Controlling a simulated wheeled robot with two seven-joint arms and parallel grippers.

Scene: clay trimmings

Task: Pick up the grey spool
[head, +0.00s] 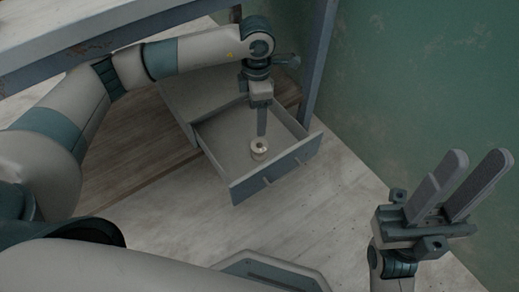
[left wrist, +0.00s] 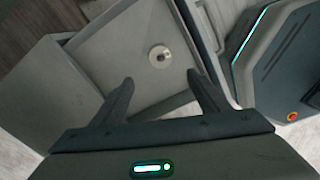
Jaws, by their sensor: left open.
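The grey spool (head: 259,147) is small and pale, with a dark hole in its top. It stands on the floor of an open drawer (head: 231,165). In the left wrist view the spool (left wrist: 160,56) lies ahead of the fingertips, roughly between their lines. My left gripper (head: 262,130) reaches down into the drawer, just above and behind the spool. In the left wrist view the left gripper (left wrist: 160,82) has its fingers spread with nothing between them. My right gripper (head: 472,180) is raised at the right with its fingers apart and empty.
The drawer front (head: 277,170) with its handles faces the lower right, and its walls surround the spool. A table (head: 70,45) with a blue-grey frame stands above the drawer unit. A green wall (head: 420,80) rises at the right. The pale floor in front is clear.

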